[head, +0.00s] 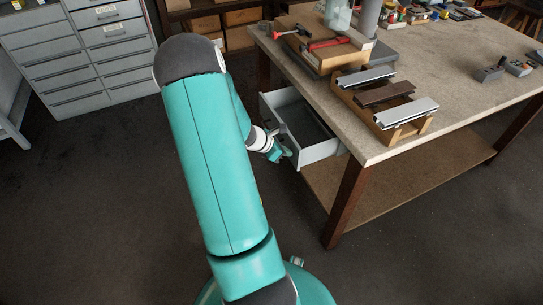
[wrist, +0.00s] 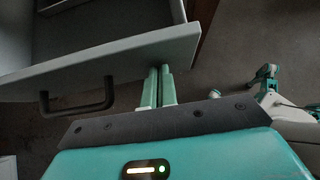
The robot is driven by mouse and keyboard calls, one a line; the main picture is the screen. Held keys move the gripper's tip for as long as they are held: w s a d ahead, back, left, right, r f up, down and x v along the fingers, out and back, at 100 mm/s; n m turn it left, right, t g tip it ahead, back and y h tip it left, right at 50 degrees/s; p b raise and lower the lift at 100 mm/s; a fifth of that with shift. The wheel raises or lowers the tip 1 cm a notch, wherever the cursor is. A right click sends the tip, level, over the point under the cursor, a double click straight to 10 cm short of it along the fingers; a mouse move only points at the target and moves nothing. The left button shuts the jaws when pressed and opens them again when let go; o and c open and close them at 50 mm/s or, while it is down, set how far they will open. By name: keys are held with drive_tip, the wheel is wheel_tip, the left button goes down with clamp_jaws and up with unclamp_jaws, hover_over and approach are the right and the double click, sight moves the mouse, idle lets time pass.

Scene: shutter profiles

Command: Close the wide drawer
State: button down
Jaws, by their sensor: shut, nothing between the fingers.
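The wide drawer (head: 318,150) is grey and stands pulled out from under the workbench top in the head view. Its inside shows and looks empty. In the wrist view its front panel (wrist: 130,58) crosses the upper left, with a dark bar handle (wrist: 77,97) on it. My gripper (head: 286,154) is at the drawer's front in the head view. In the wrist view my gripper (wrist: 158,72) has its two green fingers together, with tips at the panel's edge, right of the handle. I cannot tell whether they touch the panel. Nothing is held.
The workbench (head: 460,85) carries a wooden rack of metal profiles (head: 385,95), a red-handled tool (head: 328,43) and small parts. A wooden leg (head: 346,205) and lower shelf (head: 410,180) stand right of the drawer. A grey cabinet (head: 80,50) stands at the back left. Floor before the drawer is clear.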

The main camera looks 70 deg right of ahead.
drive_tip(key=s+d, duration=1.1)
drive_tip(key=shift+s+d, duration=0.1)
drive_tip(key=shift+s, duration=0.05)
drive_tip(key=shift+s+d, duration=0.2)
drive_tip(key=shift+s, duration=0.1)
drive_tip(key=shift+s+r, duration=0.1)
drive_tip(key=shift+s, duration=0.05)
drive_tip(key=shift+w+a, duration=0.1)
drive_tip(key=shift+w, duration=0.2)
drive_tip(key=w+a, duration=0.1)
drive_tip(key=w, duration=0.1)
drive_tip(key=w+a, duration=0.1)
drive_tip(key=a, duration=0.1)
drive_tip(key=shift+w+a+r, duration=0.1)
drive_tip(key=shift+w+r, duration=0.1)
drive_tip(key=shift+w, duration=0.15)
drive_tip(key=v, duration=0.9)
drive_tip(key=shift+w, duration=0.1)
